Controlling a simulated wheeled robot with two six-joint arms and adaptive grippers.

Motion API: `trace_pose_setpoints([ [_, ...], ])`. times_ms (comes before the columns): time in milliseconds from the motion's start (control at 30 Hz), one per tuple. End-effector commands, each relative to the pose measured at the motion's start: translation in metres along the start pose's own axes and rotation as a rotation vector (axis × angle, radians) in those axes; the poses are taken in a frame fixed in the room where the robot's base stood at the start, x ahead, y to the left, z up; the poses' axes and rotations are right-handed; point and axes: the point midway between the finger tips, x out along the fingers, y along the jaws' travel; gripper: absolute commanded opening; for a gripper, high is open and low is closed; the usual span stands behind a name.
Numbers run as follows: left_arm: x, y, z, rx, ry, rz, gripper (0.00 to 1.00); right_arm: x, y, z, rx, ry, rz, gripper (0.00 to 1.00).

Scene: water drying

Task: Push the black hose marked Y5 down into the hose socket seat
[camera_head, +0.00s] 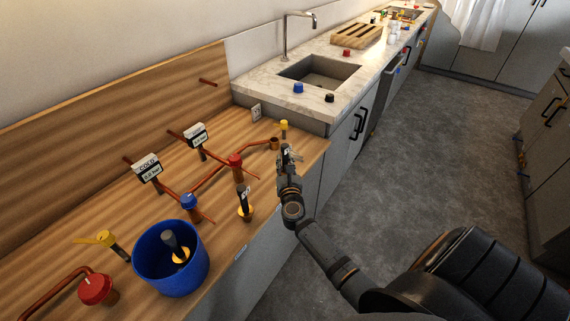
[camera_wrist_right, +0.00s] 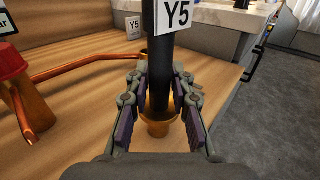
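The black hose marked Y5 (camera_wrist_right: 160,50) stands upright between the fingertips of my right gripper (camera_wrist_right: 162,85), which look closed against its two sides. A gold and copper-coloured fitting (camera_wrist_right: 157,125) shows at its lower end. In the head view my right gripper (camera_head: 289,163) is at the counter's front edge. An open copper socket (camera_head: 274,144) at the end of a copper pipe, apparently the hose socket seat, lies just left of it. A small Y5 sign (camera_wrist_right: 133,27) stands behind. My left gripper is out of view.
Another black hose (camera_head: 245,201) stands on the counter. A blue bucket (camera_head: 152,258) holds a dark hose piece. Red (camera_head: 235,161) and blue (camera_head: 189,201) valves, gauges (camera_head: 148,168) and a yellow-topped post (camera_head: 284,125) stand nearby. A sink (camera_head: 320,72) is beyond.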

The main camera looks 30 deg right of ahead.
Motion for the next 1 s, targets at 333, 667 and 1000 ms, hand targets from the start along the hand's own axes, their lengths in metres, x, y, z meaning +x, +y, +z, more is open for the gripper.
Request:
trace_pose_setpoints([
  [333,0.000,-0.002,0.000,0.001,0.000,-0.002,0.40,0.000,0.000,0.000,0.000,-0.001,0.000,0.00],
  [667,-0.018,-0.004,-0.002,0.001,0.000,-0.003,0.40,0.000,0.000,0.020,0.000,-0.001,0.000,0.00],
  [1000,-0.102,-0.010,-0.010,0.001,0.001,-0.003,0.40,-0.050,0.009,0.104,0.003,0.002,0.000,0.00],
])
